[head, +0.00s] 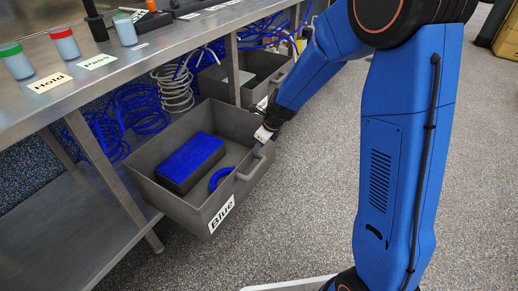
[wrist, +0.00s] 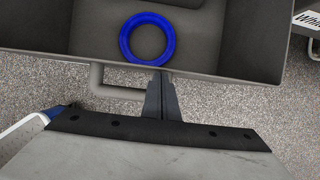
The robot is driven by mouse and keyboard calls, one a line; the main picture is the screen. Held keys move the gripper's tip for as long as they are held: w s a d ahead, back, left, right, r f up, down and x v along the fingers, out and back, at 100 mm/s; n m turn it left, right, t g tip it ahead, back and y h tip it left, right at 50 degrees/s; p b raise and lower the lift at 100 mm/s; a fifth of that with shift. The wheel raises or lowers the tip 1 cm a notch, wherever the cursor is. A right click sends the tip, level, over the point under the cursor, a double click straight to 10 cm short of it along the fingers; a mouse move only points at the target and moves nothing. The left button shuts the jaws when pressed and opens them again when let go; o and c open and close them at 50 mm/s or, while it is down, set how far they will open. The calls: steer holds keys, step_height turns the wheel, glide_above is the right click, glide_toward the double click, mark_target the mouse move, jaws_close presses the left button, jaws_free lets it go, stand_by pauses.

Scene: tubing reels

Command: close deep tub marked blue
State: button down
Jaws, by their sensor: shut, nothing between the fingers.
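The deep grey tub marked Blue (head: 178,200) juts out from under the steel bench. It holds a dark box with a blue top (head: 190,158) and a blue ring (head: 219,178). The ring also shows in the wrist view (wrist: 147,38). The tub's bar handle (head: 250,168) is on its front wall; it shows in the wrist view (wrist: 118,93) too, its right part hidden by my fingers. My gripper (head: 260,146) is shut and empty, at the handle and front wall. In the wrist view its fingertips (wrist: 160,82) overlap that wall; contact is unclear.
Another grey tub (head: 272,66) stands behind, with a partly seen white label (wrist: 308,18). Blue (head: 135,110) and pale coiled tubing (head: 175,88) lie under the bench. The bench leg (head: 112,180) stands beside the Blue tub. Speckled floor (head: 300,190) in front is clear.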

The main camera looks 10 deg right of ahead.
steer(key=shift+a, duration=0.1)
steer(key=w+a, duration=1.6)
steer(key=a, duration=0.4)
steer(key=shift+w+a+r, duration=0.15)
steer(key=shift+a, duration=0.15)
